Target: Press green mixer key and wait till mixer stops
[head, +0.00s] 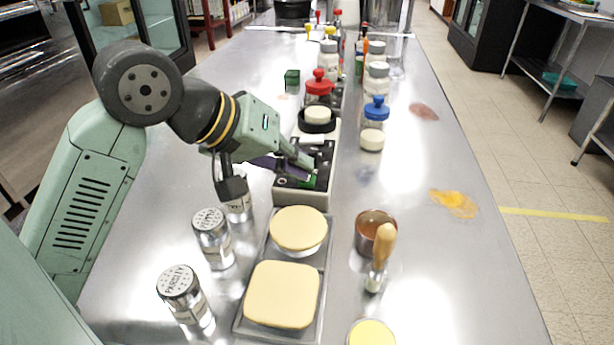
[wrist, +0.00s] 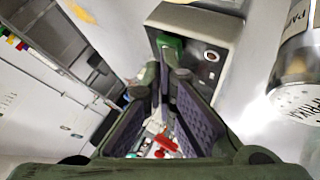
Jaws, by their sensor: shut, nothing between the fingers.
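The mixer (head: 290,197) is a cream box with a dark top panel, standing mid-table in the head view. Its green key (head: 310,181) lies on the near part of the panel. A white-topped container (head: 318,114) sits on the black round plate at its far end. In the wrist view the mixer (wrist: 196,18) is at the top, with the green key (wrist: 168,44) beside a round dark spot. My gripper (head: 308,165) is shut and empty, reaching in from the left just above the panel. Its fingertips are close to the key; I cannot tell whether they touch it.
Several metal shakers (head: 213,238) stand left of the near tray (head: 246,310), which holds yellow-lidded containers. A copper-coloured cup (head: 375,234) and a wooden-handled brush (head: 384,246) stand to the right. Jars with red (head: 319,87) and blue lids (head: 376,110) stand beyond. The table's right side is mostly free.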

